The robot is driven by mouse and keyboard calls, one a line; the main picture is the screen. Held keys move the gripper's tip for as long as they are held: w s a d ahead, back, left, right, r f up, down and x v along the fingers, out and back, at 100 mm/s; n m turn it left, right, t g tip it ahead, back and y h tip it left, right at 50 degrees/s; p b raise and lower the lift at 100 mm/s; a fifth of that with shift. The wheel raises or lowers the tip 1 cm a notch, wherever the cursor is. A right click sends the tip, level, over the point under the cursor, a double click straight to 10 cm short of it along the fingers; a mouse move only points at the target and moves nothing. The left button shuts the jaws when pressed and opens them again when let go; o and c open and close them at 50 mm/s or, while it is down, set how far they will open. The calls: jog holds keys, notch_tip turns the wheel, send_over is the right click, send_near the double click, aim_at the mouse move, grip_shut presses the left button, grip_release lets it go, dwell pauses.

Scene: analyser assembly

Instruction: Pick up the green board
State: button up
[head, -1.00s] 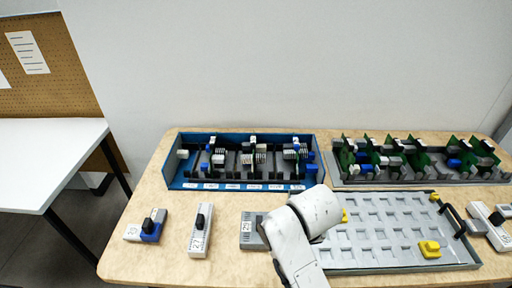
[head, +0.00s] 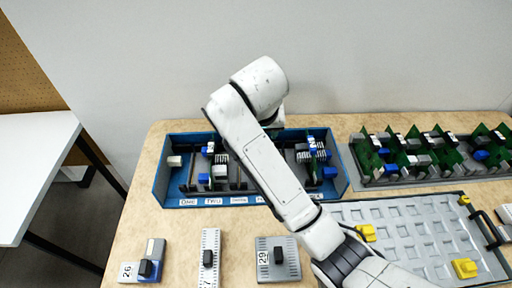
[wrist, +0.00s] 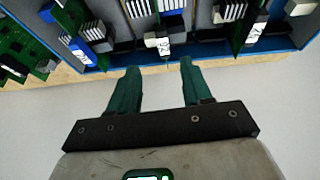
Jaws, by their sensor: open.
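Several green boards stand in a grey rack (head: 440,172) at the right in the head view; one green board (head: 385,150) shows near its left end. Green boards (wrist: 22,52) also show at the left edge of the wrist view. The blue box (head: 163,183) holds several upright boards with white, blue and grey parts. In the wrist view my gripper (wrist: 158,67) is open and empty, its green fingers apart. The fingertips show beside the blue wall, in line with a thin upright board with a white label (wrist: 164,46). In the head view my arm hides most of the gripper.
A grey tray with recesses (head: 410,228) and yellow blocks (head: 466,268) lies at the front right. Grey modules (head: 278,258) lie along the front of the wooden table (head: 140,215). A white wall stands behind the table.

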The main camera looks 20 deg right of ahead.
jog(key=x, duration=0.5)
jog(key=shift+w, duration=0.1)
jog(key=shift+a+p+x, duration=0.1)
jog(key=shift+p+x, duration=0.05)
jog(key=shift+x, duration=1.15)
jog(key=shift+a+p+x, duration=0.15)
jog(key=shift+x, duration=1.2)
jog(key=shift+c, duration=0.3)
grip_shut()
